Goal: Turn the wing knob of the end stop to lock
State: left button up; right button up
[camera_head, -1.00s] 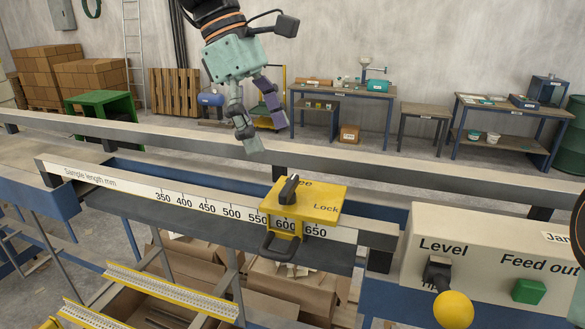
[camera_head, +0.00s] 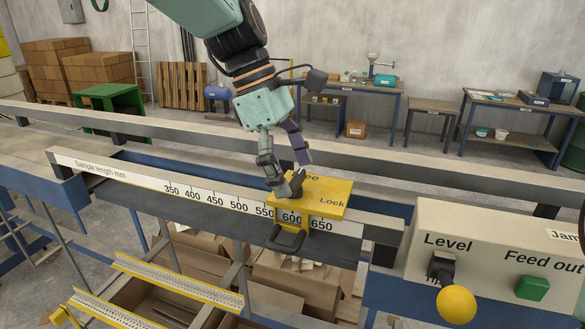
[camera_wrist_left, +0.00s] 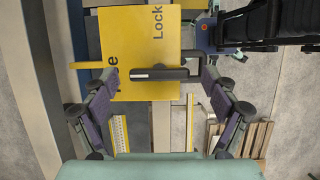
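The yellow end stop (camera_head: 325,196) sits on the sample length rail near the 600 mark. Its "Lock" label shows in the head view; the other label is partly covered. The black wing knob (camera_head: 297,184) stands on top of it, partly hidden by my gripper. In the left wrist view the knob (camera_wrist_left: 160,74) lies crosswise, away from the "Lock" print on the yellow plate (camera_wrist_left: 140,40). My left gripper (camera_head: 288,174) is over the knob, with spread fingers (camera_wrist_left: 157,76) on either side of its length. Contact is not clear. My right gripper is not in view.
The scale rail (camera_head: 130,176) runs under the stop, with a long grey beam (camera_head: 400,176) behind it. A control box (camera_head: 480,235) with a Level switch, yellow knob and green button stands at the right. Open cardboard boxes (camera_head: 290,280) lie below. A black handle (camera_head: 285,238) hangs from the stop's front.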

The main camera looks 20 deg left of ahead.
pick_arm(q)
jog(key=shift+s, duration=0.1)
jog(key=c, duration=0.3)
jog(key=shift+w, duration=0.2)
jog(key=c, duration=0.4)
jog(key=shift+s, duration=0.1)
jog(key=c, duration=0.4)
